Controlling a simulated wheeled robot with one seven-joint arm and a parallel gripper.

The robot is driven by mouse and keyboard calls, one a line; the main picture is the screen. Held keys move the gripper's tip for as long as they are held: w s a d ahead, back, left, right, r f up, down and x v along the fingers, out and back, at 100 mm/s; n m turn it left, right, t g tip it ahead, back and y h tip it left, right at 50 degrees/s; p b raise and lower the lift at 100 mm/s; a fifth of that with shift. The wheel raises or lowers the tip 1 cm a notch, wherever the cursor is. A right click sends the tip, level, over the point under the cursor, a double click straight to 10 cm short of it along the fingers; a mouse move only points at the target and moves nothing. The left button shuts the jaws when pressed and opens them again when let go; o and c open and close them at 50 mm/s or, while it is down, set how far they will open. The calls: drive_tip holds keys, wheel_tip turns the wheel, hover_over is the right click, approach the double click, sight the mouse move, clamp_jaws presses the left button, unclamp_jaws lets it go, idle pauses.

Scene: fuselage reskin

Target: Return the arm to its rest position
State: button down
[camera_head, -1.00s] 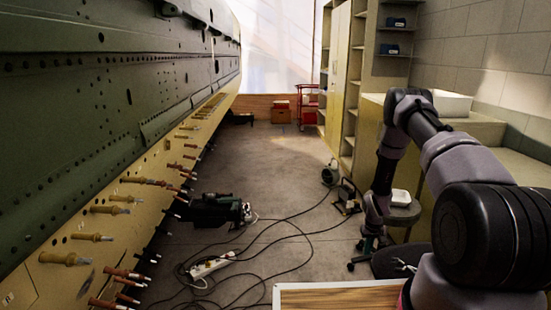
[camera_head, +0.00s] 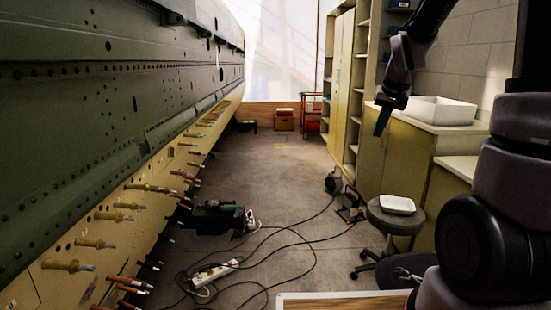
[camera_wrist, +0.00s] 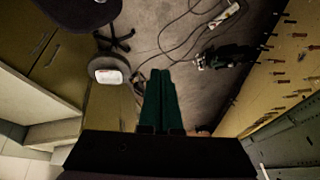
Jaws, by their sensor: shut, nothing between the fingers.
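My gripper (camera_head: 383,116) is in the upper right of the head view, in front of the yellow cabinets. Its green fingers point down and are closed with nothing between them. In the wrist view the green fingers (camera_wrist: 160,88) lie side by side over the floor. My dark arm is raised and folded along the right edge of the head view, and part of it leaves the top of the picture.
The fuselage panel (camera_head: 110,110) with several fasteners fills the left. A stool (camera_head: 395,222) with a white tray stands below my gripper. A drill (camera_head: 215,217), a power strip (camera_head: 214,270) and cables lie on the floor. A sink (camera_head: 443,110) is on the counter.

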drive_tip(key=s+a+r, duration=0.1)
drive_tip(key=s+r, duration=0.2)
drive_tip(key=s, duration=0.4)
drive_tip(key=s+a+r+t+y, duration=0.1)
drive_tip(key=s+r, duration=0.3)
drive_tip(key=s, duration=0.4)
drive_tip(key=s+a+r+m+t, duration=0.1)
drive_tip(key=s+a+r, duration=0.2)
drive_tip(key=s, duration=0.5)
drive_tip(key=shift+a+r, duration=0.2)
drive_tip(key=shift+r, duration=0.2)
